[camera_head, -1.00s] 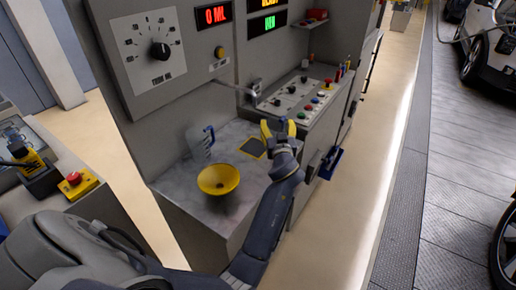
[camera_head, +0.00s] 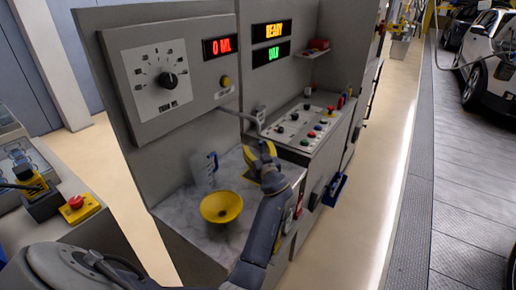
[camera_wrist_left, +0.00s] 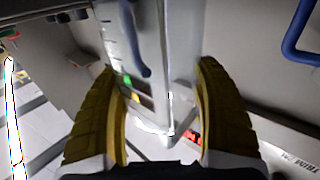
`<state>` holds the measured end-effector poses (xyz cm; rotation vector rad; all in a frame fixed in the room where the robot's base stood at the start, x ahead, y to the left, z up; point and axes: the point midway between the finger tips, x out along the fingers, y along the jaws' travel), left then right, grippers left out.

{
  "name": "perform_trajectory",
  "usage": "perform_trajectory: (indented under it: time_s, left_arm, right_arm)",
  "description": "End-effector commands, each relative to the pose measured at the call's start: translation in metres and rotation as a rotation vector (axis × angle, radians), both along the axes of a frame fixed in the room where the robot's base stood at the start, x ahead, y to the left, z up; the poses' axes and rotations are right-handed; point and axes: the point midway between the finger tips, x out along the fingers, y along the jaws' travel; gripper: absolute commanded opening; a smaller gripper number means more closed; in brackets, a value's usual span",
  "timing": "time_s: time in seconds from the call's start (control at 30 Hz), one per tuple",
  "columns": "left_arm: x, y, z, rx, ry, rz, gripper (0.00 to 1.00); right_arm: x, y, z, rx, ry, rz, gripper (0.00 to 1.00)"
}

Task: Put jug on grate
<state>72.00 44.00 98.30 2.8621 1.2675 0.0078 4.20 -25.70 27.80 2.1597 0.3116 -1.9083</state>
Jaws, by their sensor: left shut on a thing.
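My left gripper (camera_head: 262,156) has yellow fingers and is low over the right part of the marbled counter (camera_head: 180,207), below the spout. In the left wrist view its two fingers stand either side of a pale, see-through jug (camera_wrist_left: 150,65) with scale marks and a dark blue grip, and they are shut on it. In the head view the fingers and hand mostly hide this held jug. The grate is behind the hand; whether the jug touches it cannot be told. My right gripper does not show.
A clear container with a blue handle (camera_head: 205,169) stands by the wall, left of the gripper. A yellow bowl (camera_head: 221,207) is in front of it. A thin metal spout (camera_head: 240,115) juts out above. A button console (camera_head: 304,125) borders the right.

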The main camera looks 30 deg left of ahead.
Motion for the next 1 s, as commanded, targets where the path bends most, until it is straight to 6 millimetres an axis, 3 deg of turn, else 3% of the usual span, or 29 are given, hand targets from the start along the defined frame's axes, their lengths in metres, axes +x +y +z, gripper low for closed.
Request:
perform_trajectory:
  time_s: [0.57, 0.6, 0.8, 1.0]
  left_arm:
    - [0.0000, -0.0003, -0.0096, 0.001, -0.001, -0.001, 0.37]
    - [0.0000, -0.0003, -0.0103, 0.000, 0.000, -0.001, 0.70]
    - [0.0000, -0.0003, -0.0099, 0.001, -0.001, -0.001, 0.93]
    - [0.0000, -0.0003, -0.0098, 0.001, -0.001, -0.001, 0.93]
  right_arm:
    - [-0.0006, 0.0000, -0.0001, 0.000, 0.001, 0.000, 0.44]
    - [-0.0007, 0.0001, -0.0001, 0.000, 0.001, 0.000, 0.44]
    - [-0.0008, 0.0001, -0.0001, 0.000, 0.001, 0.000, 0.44]
    - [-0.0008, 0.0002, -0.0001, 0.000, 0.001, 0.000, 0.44]
